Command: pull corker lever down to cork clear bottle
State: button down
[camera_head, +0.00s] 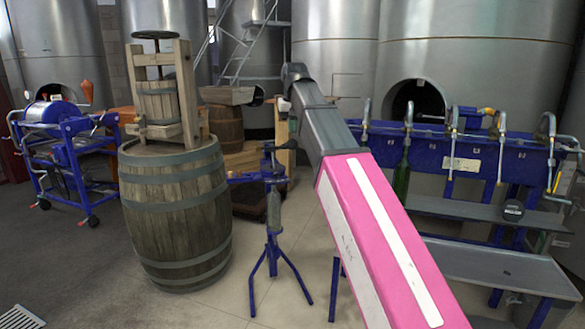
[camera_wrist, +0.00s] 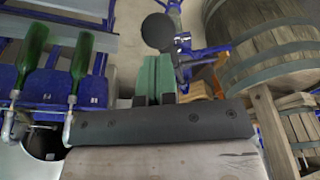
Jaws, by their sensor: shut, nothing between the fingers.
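The corker (camera_head: 272,246) is a blue tripod stand on the floor in the middle of the head view. A grey, see-through upright shape in its frame looks like the clear bottle (camera_head: 274,210). Dark lever parts (camera_head: 269,147) show at the corker's top. In the wrist view, a round black knob (camera_wrist: 158,32), seemingly the lever's end, lies just beyond the fingertips. My gripper (camera_wrist: 153,58) has green fingers, shut together and empty. I cannot tell whether they touch the knob. In the head view my arm hides most of the gripper, above the corker.
A large barrel (camera_head: 175,215) bearing a wooden press (camera_head: 160,95) stands left of the corker. A blue bottle filler (camera_head: 430,150) with a green bottle (camera_head: 401,180) is at right. A blue wheeled machine (camera_head: 65,150) stands far left. Open floor lies in front of the corker.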

aim_at(293, 142)
jog(key=shift+s+d+f, duration=0.1)
jog(key=shift+s+f, duration=0.25)
jog(key=shift+f, duration=0.35)
jog(key=shift+s+d+f, duration=0.1)
jog(key=shift+s+f, duration=0.2)
jog(key=shift+f, duration=0.35)
jog(key=shift+f, duration=0.15)
jog(key=shift+f, duration=1.15)
jog(key=shift+f, duration=0.1)
jog(key=shift+s+f, duration=0.2)
jog(key=shift+f, duration=0.45)
jog(key=shift+s+f, duration=0.15)
jog(key=shift+f, duration=0.5)
jog(key=shift+f, duration=0.1)
